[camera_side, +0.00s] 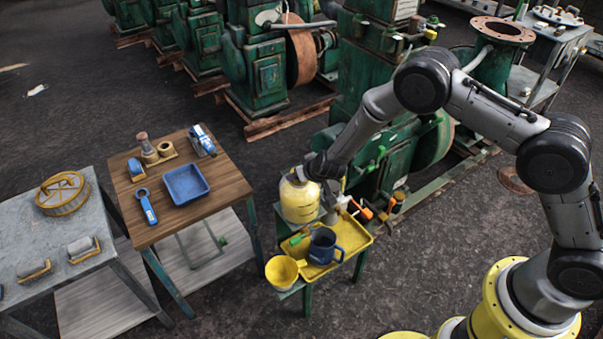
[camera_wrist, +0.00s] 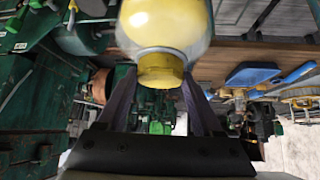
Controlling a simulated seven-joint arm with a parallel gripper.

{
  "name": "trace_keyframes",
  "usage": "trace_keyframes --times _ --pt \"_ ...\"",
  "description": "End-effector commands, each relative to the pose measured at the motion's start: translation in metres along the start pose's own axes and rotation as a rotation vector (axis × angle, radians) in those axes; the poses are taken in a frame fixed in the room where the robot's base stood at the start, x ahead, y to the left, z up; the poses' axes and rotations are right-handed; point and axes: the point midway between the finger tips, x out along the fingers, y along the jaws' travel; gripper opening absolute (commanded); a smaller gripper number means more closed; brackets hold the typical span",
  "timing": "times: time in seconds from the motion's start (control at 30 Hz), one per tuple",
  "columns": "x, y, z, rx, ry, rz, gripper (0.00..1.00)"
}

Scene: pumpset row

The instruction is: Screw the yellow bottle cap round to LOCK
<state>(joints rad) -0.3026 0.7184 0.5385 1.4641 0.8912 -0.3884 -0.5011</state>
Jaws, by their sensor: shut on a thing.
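The yellow bottle (camera_side: 299,203) stands upright on a small green stand, its upper part partly hidden by my gripper (camera_side: 308,177). In the wrist view the bottle (camera_wrist: 165,22) appears upside down, with a clear-looking wall around yellow contents. Its yellow cap (camera_wrist: 160,70) sits between the two dark fingers of my gripper (camera_wrist: 162,84), which is shut on it. No LOCK mark can be read in either view.
Close by on the stand are a yellow tray (camera_side: 357,243), a dark blue mug (camera_side: 323,246) and a yellow bowl (camera_side: 281,271). Green pump machinery (camera_side: 372,150) stands right behind. A wooden table (camera_side: 228,186) with a blue tray (camera_side: 185,185) is to the left, across open floor.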

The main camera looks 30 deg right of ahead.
Motion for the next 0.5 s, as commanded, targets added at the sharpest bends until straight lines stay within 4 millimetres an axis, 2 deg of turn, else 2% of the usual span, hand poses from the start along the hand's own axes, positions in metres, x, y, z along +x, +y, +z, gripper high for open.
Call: trace_keyframes --times 0.03,0.5 --pt "0.0024 0.0016 0.0097 -0.003 -0.019 0.003 0.01" --pt "0.0032 -0.0021 0.0086 0.172 -0.016 0.157 0.01"
